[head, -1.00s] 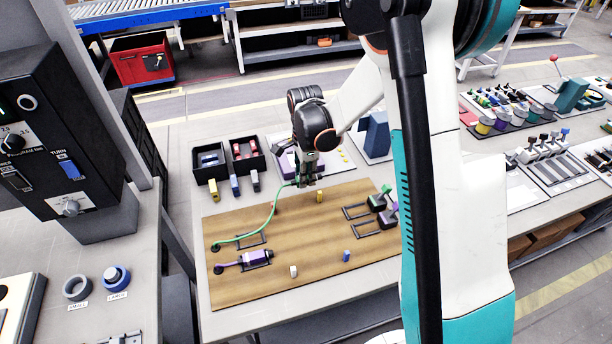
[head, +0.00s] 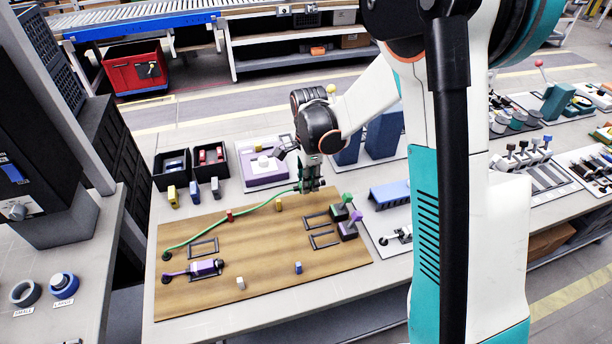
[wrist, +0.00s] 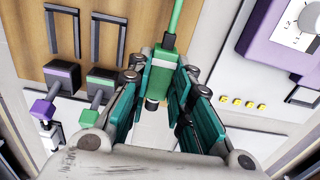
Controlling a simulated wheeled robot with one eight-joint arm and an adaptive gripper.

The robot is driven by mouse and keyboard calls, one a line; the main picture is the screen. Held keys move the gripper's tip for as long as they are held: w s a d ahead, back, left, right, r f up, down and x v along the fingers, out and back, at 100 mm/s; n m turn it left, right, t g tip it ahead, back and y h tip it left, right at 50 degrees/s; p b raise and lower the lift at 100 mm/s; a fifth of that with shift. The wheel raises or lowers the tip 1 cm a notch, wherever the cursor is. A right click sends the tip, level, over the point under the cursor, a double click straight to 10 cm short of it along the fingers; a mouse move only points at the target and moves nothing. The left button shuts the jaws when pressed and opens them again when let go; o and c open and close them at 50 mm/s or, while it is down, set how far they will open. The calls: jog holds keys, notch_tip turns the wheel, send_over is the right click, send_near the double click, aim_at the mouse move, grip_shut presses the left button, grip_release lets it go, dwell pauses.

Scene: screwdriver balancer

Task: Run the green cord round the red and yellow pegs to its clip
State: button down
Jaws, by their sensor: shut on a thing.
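My gripper (head: 311,188) is shut on the green plug (wrist: 157,77) at the end of the green cord (head: 195,239), above the board's far right part. The cord runs from its anchor (head: 166,255) at the board's left, close by the red peg (head: 229,214), then along the far side of the yellow peg (head: 279,204). Whether it touches either peg is unclear. The green clip (head: 341,207) stands at the board's right edge, to the right of and nearer than my gripper; it also shows in the wrist view (wrist: 98,90), left of the plug.
The purple clip (head: 350,228) stands beside the green one. A purple plug and cord (head: 205,267) lie at the board's near left. A white peg (head: 240,283) and a blue peg (head: 298,267) stand near the front. A purple device (head: 265,168) and dark bins (head: 210,158) stand behind.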

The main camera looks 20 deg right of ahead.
send_over(317, 221)
jog(key=shift+d, duration=0.2)
dwell(0.6)
jog(key=shift+a, duration=0.2)
dwell(0.6)
jog(key=shift+f, duration=0.1)
dwell(0.4)
jog(key=shift+f+b, duration=1.55)
jog(key=shift+f, duration=0.25)
jog(key=shift+f+b, duration=0.55)
jog(key=shift+f, duration=0.05)
jog(key=c, duration=1.4)
grip_release()
jog(key=shift+o, duration=0.2)
